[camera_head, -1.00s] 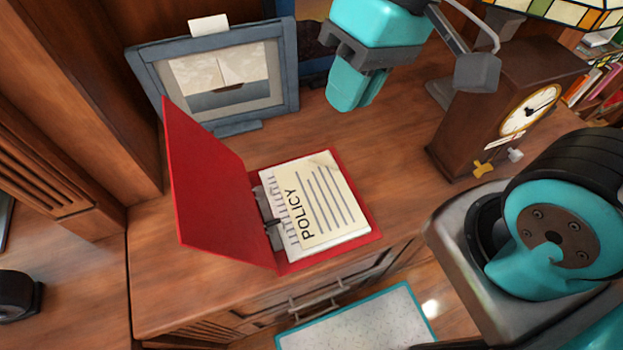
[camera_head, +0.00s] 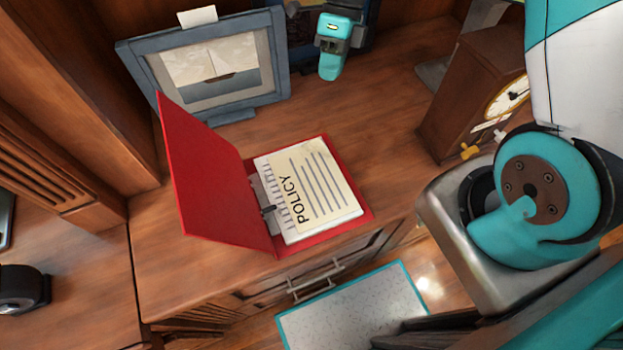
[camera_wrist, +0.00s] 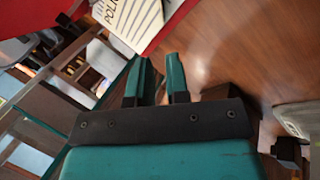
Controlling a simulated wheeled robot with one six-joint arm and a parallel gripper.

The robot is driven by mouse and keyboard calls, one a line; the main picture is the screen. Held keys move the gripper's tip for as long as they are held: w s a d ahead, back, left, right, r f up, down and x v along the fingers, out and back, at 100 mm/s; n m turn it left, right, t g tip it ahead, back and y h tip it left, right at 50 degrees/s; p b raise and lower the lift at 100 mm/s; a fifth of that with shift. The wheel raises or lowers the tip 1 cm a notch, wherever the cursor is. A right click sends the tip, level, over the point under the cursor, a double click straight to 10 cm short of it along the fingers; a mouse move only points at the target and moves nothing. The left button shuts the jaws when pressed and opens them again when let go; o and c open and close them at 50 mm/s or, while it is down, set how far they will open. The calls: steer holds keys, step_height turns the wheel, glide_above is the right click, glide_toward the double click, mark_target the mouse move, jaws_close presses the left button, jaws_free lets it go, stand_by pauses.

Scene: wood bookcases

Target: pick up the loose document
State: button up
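The loose document is a cream sheet marked POLICY (camera_head: 318,182). It lies on white pages in an open red binder (camera_head: 205,175) on the desk, and I cannot tell whether it is attached. In the wrist view the sheet (camera_wrist: 128,20) is at the top, cut off by the frame edge. My gripper (camera_wrist: 160,66) has its two teal fingers apart with nothing between them, and the sheet lies beyond them. In the head view a small teal and dark grey thing (camera_head: 332,48) shows behind the binder. I cannot tell whether it is my gripper.
A blue picture frame (camera_head: 208,75) stands behind the binder. A brown clock (camera_head: 465,95) stands to the right. The desk (camera_head: 375,130) between them is bare. Drawers with a metal handle (camera_head: 318,280) and a pale mat (camera_head: 352,312) lie below the front edge.

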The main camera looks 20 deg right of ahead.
glide_above(319, 139)
steer(key=w+d, duration=0.1)
steer(key=w, duration=0.1)
steer(key=f, duration=0.9)
steer(key=shift+s+d+p, duration=0.1)
steer(key=shift+d+p, duration=0.1)
steer(key=shift+p, duration=0.1)
steer(key=shift+d+p+x, duration=0.1)
steer(key=shift+p+x, duration=0.2)
steer(key=shift+x, duration=1.2)
steer(key=shift+d+p+x, duration=0.15)
steer(key=shift+p+x, duration=0.15)
steer(key=shift+x, duration=1.15)
jaws_close()
